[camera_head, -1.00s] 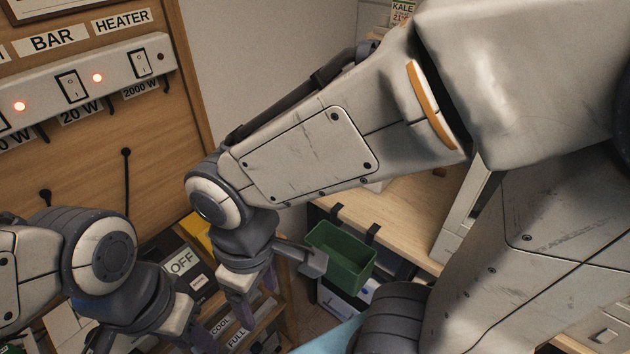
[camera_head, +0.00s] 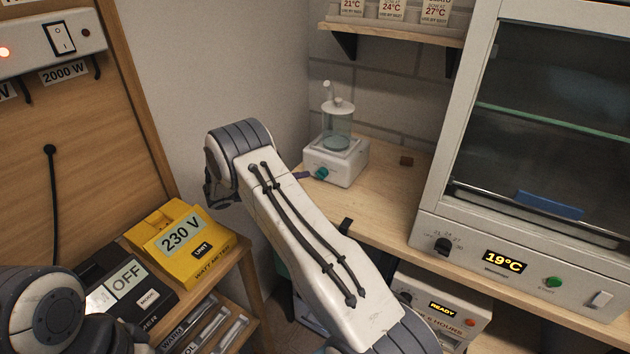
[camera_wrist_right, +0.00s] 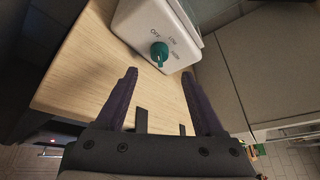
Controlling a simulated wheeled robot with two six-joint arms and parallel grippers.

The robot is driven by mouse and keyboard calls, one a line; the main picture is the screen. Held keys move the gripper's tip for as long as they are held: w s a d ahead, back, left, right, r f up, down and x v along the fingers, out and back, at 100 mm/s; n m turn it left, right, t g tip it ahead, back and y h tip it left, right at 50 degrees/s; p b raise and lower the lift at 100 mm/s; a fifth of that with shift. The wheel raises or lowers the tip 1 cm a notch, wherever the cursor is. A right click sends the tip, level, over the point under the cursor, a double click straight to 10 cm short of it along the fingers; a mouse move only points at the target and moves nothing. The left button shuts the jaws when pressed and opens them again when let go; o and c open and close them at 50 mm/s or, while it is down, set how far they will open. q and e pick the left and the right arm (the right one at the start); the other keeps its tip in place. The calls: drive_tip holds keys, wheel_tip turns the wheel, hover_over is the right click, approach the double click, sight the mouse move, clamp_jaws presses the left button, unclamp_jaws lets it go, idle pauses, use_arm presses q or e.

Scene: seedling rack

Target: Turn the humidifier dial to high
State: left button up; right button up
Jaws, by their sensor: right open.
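The humidifier (camera_head: 350,167) is a white box with a clear tank, standing on the wooden bench beside the wall. Its teal dial (camera_head: 321,173) is on the front; the dial also shows in the right wrist view (camera_wrist_right: 160,54), with OFF, LOW and a third, blurred label around it. I cannot clearly tell which label the dial points to. My right gripper (camera_wrist_right: 159,75) is open and empty, its fingers directed towards the dial but apart from it. In the head view my right forearm hides most of that gripper. Only my left arm's joint shows at the lower left; its gripper is out of view.
A cabinet (camera_head: 430,232) with a 19°C display stands right of the humidifier. A shelf (camera_head: 400,31) hangs above it. The yellow watt meter (camera_head: 185,245) and a black OFF box (camera_head: 125,285) are at the left.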

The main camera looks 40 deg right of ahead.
sight(317, 175)
drive_tip(key=p+x, duration=0.1)
drive_tip(key=x, duration=0.6)
drive_tip(key=shift+w+d+f+p, duration=0.1)
drive_tip(key=shift+d+f+p, duration=0.05)
drive_tip(key=shift+d+p, duration=0.2)
clamp_jaws()
